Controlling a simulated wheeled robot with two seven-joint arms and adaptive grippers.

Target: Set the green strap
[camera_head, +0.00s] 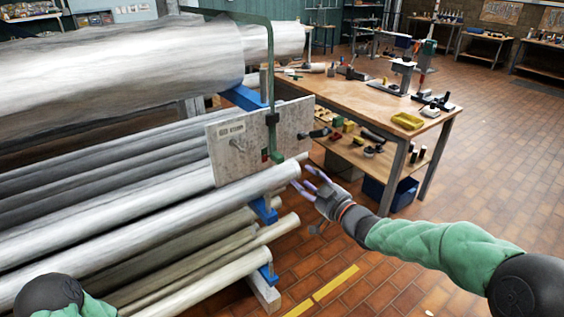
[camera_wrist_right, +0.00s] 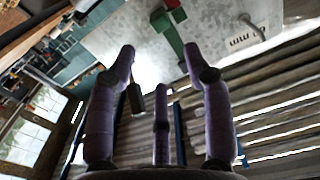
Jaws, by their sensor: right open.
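The green strap (camera_head: 269,65) runs over the big pale mast and hangs down the front of a pale flange plate (camera_head: 232,160). Its green lower end (camera_head: 277,156) hangs near a small red part (camera_head: 265,155) on the plate. In the right wrist view the strap end (camera_wrist_right: 170,35) lies across the plate (camera_wrist_right: 225,40), just ahead of the fingers. My right gripper (camera_head: 302,178) is open and empty, right of and below the strap end, apart from it. Its purple fingers (camera_wrist_right: 160,62) are spread in the wrist view. My left gripper is out of view.
Several pale poles (camera_head: 120,220) lie stacked on blue supports (camera_head: 265,210) below the plate. A dark-ended lever (camera_head: 319,133) sticks out from the plate's right side. A wooden workbench (camera_head: 360,95) with tools stands behind. Tiled floor at right is free.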

